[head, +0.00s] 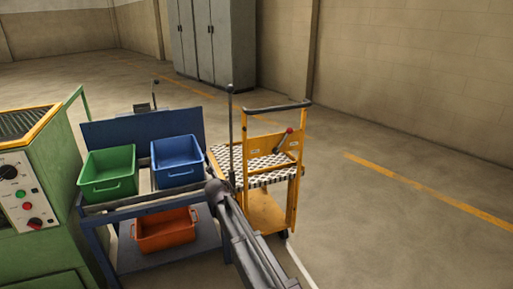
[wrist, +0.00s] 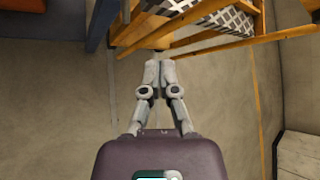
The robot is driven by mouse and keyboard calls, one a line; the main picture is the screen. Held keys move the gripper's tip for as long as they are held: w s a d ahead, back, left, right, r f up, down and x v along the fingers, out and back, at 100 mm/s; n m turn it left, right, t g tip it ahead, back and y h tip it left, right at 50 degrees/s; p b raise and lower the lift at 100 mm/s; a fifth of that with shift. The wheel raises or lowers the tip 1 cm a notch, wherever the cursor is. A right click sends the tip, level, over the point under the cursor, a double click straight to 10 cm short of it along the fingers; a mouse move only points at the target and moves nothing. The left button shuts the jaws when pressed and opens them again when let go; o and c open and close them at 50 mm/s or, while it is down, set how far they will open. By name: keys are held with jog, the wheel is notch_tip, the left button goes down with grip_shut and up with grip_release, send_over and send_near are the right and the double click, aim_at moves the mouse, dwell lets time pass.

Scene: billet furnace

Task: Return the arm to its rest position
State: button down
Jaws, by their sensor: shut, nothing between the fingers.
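My gripper (wrist: 159,70) shows in the wrist view with its two fingers together and nothing between them. It hangs over bare concrete floor, beside the orange cart (wrist: 190,30), whose frame and checkered top fill the upper part of that view. In the head view my dark arm reaches up from the bottom edge toward the middle, in front of the blue workbench and the cart (head: 262,212). The gripper's fingers cannot be made out in the head view.
A blue bench (head: 140,133) carries a green bin (head: 107,175) and a blue bin (head: 178,160), with an orange bin (head: 165,229) on its lower shelf. A green machine (head: 45,255) stands at left, grey cabinets (head: 212,40) at the back. The floor at right is clear.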

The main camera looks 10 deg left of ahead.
jog(key=d+r+n+t+y, duration=0.65)
jog(key=d+r+n, duration=0.35)
jog(key=n, duration=0.4)
jog(key=s+d+f+n+g+y, duration=0.1)
jog(key=s+d+f+n+g, duration=0.4)
jog(key=s+n, duration=0.15)
jog(key=s+d+f+n+g, duration=0.5)
jog(key=s+f+n+g, duration=0.1)
jog(key=s, duration=0.2)
jog(key=s+d+f+n+g+h, duration=0.1)
jog(key=s+d+f+g+h, duration=0.2)
jog(key=s+d, duration=0.55)
jog(key=s+d+f+g+h, duration=0.3)
jog(key=s+d+f+h, duration=0.1)
jog(key=s+d, duration=0.4)
notch_tip(320, 180, up, 35)
jog(key=w+p, duration=0.1)
jog(key=p, duration=3.3)
jog(key=shift+d+p, duration=0.3)
jog(key=shift+d, duration=0.15)
